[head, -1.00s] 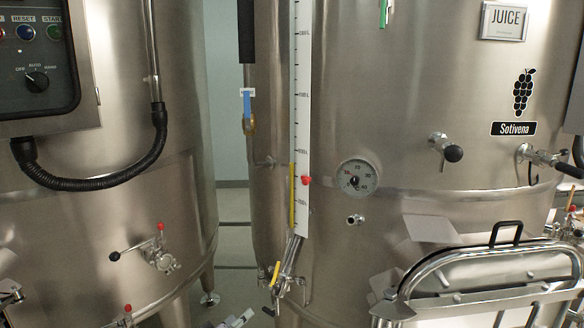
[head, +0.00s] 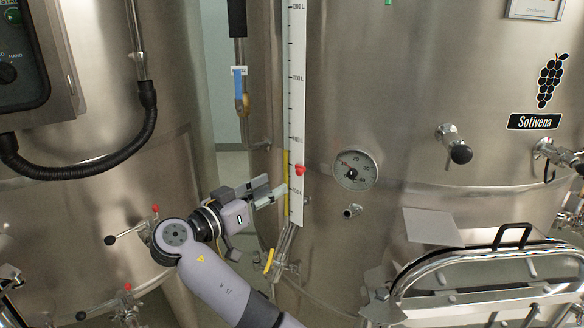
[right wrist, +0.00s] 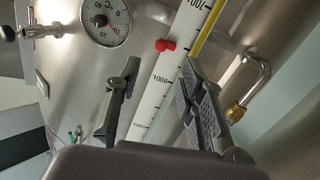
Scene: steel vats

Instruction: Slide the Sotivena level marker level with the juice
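The Sotivena level marker is a small red knob (head: 300,170) on the right edge of a white scale strip (head: 297,100) on the steel vat. The juice shows as a yellow column (head: 286,172) along the strip's left side; its top is a little higher than the marker. My right gripper (head: 268,190) is left of the strip, slightly below the marker. In the right wrist view its fingers (right wrist: 162,68) are spread apart with nothing between them touched; the red marker (right wrist: 165,45) lies just beyond the fingertips. My left gripper is not in view.
A round dial gauge (head: 355,170) and a small pipe stub (head: 352,211) are right of the strip. A blue-handled valve (head: 239,85) hangs left of it, and a yellow-handled valve (head: 269,261) is below. A hatch (head: 480,275) juts out at lower right.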

